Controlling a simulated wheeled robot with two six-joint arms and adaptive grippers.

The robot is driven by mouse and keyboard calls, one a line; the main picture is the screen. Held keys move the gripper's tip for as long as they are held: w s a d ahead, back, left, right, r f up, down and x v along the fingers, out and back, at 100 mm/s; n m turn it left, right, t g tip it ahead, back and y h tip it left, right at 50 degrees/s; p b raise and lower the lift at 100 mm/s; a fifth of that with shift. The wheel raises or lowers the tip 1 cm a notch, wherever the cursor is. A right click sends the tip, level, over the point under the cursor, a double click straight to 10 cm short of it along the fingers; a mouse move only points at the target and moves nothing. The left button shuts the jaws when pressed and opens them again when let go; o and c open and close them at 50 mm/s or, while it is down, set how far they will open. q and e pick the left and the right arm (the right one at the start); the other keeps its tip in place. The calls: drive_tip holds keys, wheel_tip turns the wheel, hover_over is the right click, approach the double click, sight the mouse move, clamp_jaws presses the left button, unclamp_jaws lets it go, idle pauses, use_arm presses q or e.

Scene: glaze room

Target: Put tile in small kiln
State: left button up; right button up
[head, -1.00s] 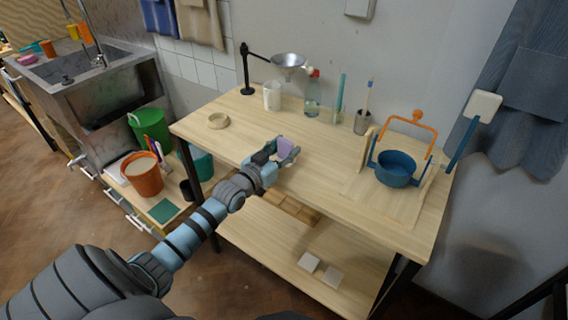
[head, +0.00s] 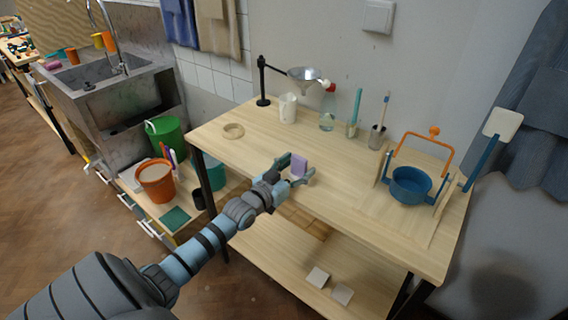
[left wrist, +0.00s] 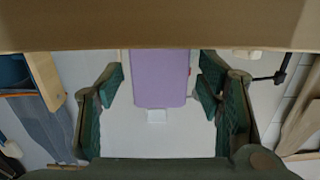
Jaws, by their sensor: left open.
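A small purple tile (head: 299,165) is at the front middle of the worktable in the head view. It also shows as an upright purple rectangle in the left wrist view (left wrist: 160,78). My left gripper (head: 297,169) is open, with one finger on each side of the tile. The wrist view shows gaps between the tile and both green-padded fingers. I cannot tell whether the tile's lower edge rests on the table. I do not see a small kiln. My right gripper is not in view.
A blue pot (head: 408,187) in a frame is on the right. Two pale tiles (head: 317,277) lie on the lower shelf.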

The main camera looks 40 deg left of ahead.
use_arm(q)
drive_tip(key=s+p, duration=0.2)
drive_tip(key=s+r+p, duration=0.1)
drive_tip(key=p, duration=0.1)
drive_tip(key=s+p, duration=0.2)
drive_tip(key=shift+s+r, duration=0.35)
drive_tip(key=s, duration=0.2)
drive_tip(key=s+p, duration=0.2)
drive_tip(key=s, duration=0.1)
drive_tip(key=shift+s+d+f, duration=0.15)
drive_tip(key=shift+s+f, duration=0.15)
drive_tip(key=shift+f, duration=0.1)
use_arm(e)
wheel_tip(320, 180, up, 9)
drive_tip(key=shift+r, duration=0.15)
